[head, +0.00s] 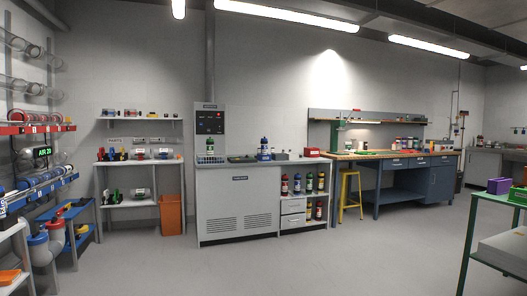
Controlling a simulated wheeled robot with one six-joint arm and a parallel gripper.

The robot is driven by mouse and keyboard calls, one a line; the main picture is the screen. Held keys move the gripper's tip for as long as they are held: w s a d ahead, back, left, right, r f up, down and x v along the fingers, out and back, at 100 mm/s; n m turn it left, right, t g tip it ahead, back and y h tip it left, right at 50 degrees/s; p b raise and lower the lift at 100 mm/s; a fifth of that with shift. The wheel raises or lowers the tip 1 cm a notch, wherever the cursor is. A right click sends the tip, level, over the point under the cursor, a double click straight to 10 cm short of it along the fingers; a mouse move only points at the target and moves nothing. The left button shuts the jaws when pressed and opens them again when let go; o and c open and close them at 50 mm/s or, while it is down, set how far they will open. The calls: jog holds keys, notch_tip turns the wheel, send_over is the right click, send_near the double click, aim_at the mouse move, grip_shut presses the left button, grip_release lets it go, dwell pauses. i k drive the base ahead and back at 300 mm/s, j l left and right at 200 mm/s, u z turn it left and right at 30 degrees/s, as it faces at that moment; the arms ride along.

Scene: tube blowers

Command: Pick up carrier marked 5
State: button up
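No carrier has a readable 5 from here, so I cannot tell which one it is. Clear cylinders with coloured ends lie on the left shelves (140,153). My gripper is not in view.
A yellow stool (350,196) stands before the blue workbench (402,182). An orange bin (171,214) is beside the left shelves. A green-framed table (470,238) fills the right edge. The middle floor (290,262) is clear.

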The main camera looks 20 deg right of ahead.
aim_at(264, 143)
jog(key=i+l+z, duration=0.1)
jog(key=i+z, duration=0.4)
jog(key=i, duration=3.35)
jog(key=i+j, duration=0.1)
jog(key=i, duration=3.3)
